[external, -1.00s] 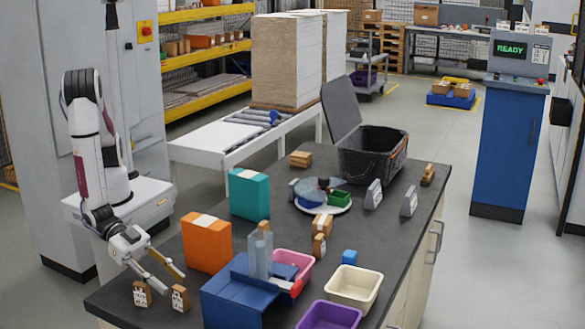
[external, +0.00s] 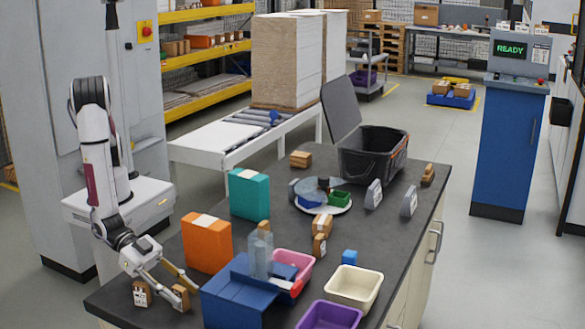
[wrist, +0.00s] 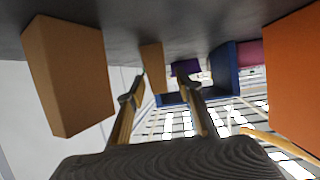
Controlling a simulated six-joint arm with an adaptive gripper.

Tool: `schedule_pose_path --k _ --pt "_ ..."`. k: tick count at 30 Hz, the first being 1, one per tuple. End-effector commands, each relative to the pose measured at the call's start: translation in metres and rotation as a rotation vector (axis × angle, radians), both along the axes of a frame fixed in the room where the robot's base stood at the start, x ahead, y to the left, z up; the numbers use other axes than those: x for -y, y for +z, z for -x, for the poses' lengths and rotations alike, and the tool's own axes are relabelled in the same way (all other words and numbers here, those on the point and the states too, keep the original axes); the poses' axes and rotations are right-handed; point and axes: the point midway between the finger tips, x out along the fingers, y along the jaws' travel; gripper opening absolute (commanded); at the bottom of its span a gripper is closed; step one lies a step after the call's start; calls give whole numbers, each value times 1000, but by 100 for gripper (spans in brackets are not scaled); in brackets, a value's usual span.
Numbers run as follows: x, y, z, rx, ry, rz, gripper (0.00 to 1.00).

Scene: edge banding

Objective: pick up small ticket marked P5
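Two small wooden ticket blocks stand near the bench's front left corner in the external view. The left block (external: 141,294) has a white label with dark marks too small to read. The right block (external: 180,298) is partly covered by a finger, and its label is largely hidden. My gripper (external: 184,289) is open and low, its fingertips at the right block. In the wrist view, a narrow block face (wrist: 153,62) shows between my spread fingers (wrist: 160,92), and a larger block (wrist: 70,78) is at left. I cannot tell whether a finger touches the block.
An orange box (external: 206,243) stands behind the gripper, and a blue stand (external: 232,302) is close on the right.

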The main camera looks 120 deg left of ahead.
Motion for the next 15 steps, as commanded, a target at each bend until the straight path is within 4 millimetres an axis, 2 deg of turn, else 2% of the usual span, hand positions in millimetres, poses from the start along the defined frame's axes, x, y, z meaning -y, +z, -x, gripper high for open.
schedule_pose_path --k 2,6,15 --pt "0 0 0 0 0 0 35" --pt "0 0 0 0 0 0 2" --pt "0 0 0 0 0 0 2"
